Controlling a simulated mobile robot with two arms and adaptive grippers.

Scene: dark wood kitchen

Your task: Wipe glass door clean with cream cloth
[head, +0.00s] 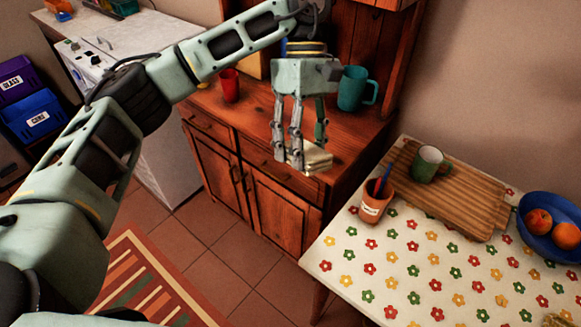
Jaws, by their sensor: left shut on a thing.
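My left gripper (297,162) points down over the front edge of the wooden cabinet's counter. It is shut on the cream cloth (318,159), a small pale folded piece showing at the fingertips. I cannot tell whether the cloth touches the counter. No glass door can be made out; the cabinet's upper part is cut off by the top of the head view. My right gripper is not in view.
On the wooden cabinet (283,212) stand a red cup (230,86) and a teal mug (353,90), close to my gripper. At right, a flowered table (420,272) holds a board (461,197), green mug (428,163), pen pot (375,203) and blue fruit bowl (545,206).

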